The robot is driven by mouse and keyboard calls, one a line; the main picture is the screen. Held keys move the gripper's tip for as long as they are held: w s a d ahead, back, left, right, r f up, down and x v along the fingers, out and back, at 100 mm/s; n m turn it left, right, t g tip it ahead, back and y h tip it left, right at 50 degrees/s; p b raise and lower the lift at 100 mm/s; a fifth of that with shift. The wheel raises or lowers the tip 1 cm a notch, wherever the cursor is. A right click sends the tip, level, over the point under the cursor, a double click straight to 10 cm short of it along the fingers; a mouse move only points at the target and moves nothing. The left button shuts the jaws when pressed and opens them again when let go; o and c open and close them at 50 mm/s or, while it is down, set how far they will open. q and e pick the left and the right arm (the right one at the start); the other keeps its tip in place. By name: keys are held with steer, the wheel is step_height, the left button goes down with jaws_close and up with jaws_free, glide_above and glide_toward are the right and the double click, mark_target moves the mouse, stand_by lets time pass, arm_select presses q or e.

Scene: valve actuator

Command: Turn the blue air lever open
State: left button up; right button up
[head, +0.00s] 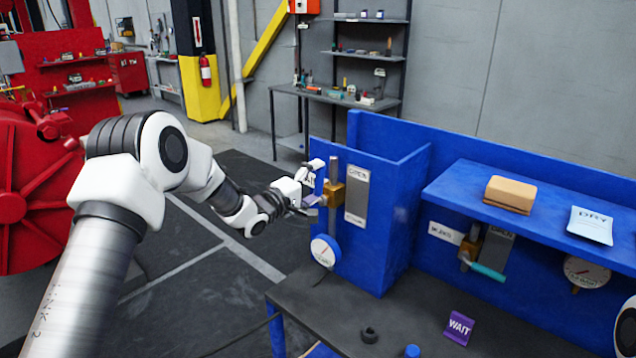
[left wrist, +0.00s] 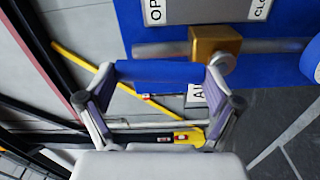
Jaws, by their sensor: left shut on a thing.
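The air valve has a brass body (head: 333,193) on a grey vertical pipe, on the left blue panel of the bench. A grey plate (head: 356,195) beside it reads OPEN at the top and CLOSED at the bottom. My left gripper (head: 311,201) is at the left side of this valve. In the left wrist view the blue lever (left wrist: 160,73) shows between the two fingertips, and the gripper is shut on it. The brass body (left wrist: 214,42) is just beyond the right finger there. In the head view the fingers largely hide the lever, so its exact angle is hard to tell.
A round gauge (head: 325,252) sits below the valve. Another valve with a teal lever (head: 488,271) is to the right, under a blue shelf (head: 455,187) bearing a brown block (head: 510,194). A purple WAIT sign (head: 459,326) stands on the dark bench top.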

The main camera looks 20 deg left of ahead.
arm_select(q)
steer(key=shift+w+a+n, duration=0.1)
steer(key=shift+a+n, duration=0.1)
steer(key=shift+n, duration=0.2)
steer(key=o, duration=1.4)
steer(key=shift+w+d, duration=0.25)
steer(key=v, duration=1.2)
